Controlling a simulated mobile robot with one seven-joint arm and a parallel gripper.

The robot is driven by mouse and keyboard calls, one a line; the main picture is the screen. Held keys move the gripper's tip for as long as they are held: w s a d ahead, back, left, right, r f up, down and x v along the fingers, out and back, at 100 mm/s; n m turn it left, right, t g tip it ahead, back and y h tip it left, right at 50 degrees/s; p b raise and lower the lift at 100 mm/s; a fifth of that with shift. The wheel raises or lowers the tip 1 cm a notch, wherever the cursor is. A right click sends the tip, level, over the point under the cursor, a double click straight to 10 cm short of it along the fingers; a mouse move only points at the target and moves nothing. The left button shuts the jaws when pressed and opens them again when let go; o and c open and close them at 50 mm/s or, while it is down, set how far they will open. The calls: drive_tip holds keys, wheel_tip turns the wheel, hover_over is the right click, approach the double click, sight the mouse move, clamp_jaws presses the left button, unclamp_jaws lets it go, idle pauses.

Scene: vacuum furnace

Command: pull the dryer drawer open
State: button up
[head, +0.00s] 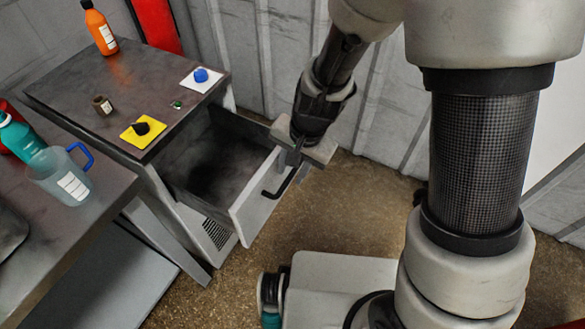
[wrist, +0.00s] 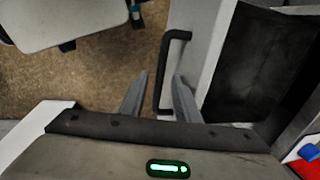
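The dryer drawer (head: 258,207) stands well out from the cabinet, with its dark, empty-looking inside showing. Its pale front carries a black bar handle (head: 279,181). My gripper (head: 297,165) is at the far end of the handle, just outside the drawer front. In the wrist view the handle (wrist: 176,58) runs down between my two fingers (wrist: 160,98), with a gap on each side. My gripper is open and does not grip the handle. The wrist view also shows the drawer (wrist: 213,50) to the right of the handle.
A table with a jug (head: 62,178) stands left. Floor (head: 325,215) before the drawer is clear.

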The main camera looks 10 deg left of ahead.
drive_tip(key=d+r+p, duration=0.1)
drive_tip(key=r+p, duration=0.1)
drive_tip(key=r, duration=0.6)
drive_tip(key=s+d+r+p, duration=0.1)
drive_tip(key=d+r+p, duration=0.1)
drive_tip(key=r, duration=0.7)
drive_tip(key=shift+s+p, duration=0.2)
drive_tip(key=shift+p, duration=0.25)
drive_tip(key=shift+d, duration=0.1)
drive_tip(key=s+d+r+n+t+p, duration=0.1)
drive_tip(key=d+r+p, duration=0.3)
drive_tip(key=r, duration=0.4)
drive_tip(key=s+d+r+n+t+h+p, duration=0.1)
drive_tip(key=s+d+r+p, duration=0.3)
drive_tip(key=r, duration=0.5)
drive_tip(key=s+d+r+n+t+h+p, duration=0.1)
drive_tip(key=s+d+r+n+t+p, duration=0.1)
drive_tip(key=d+r, duration=0.6)
drive_tip(key=shift+s+r+t+p, duration=0.4)
drive_tip(key=shift+s+r+p, duration=0.3)
drive_tip(key=shift+p, duration=0.25)
drive_tip(key=shift+a+n, duration=0.2)
drive_tip(key=shift+n, duration=0.1)
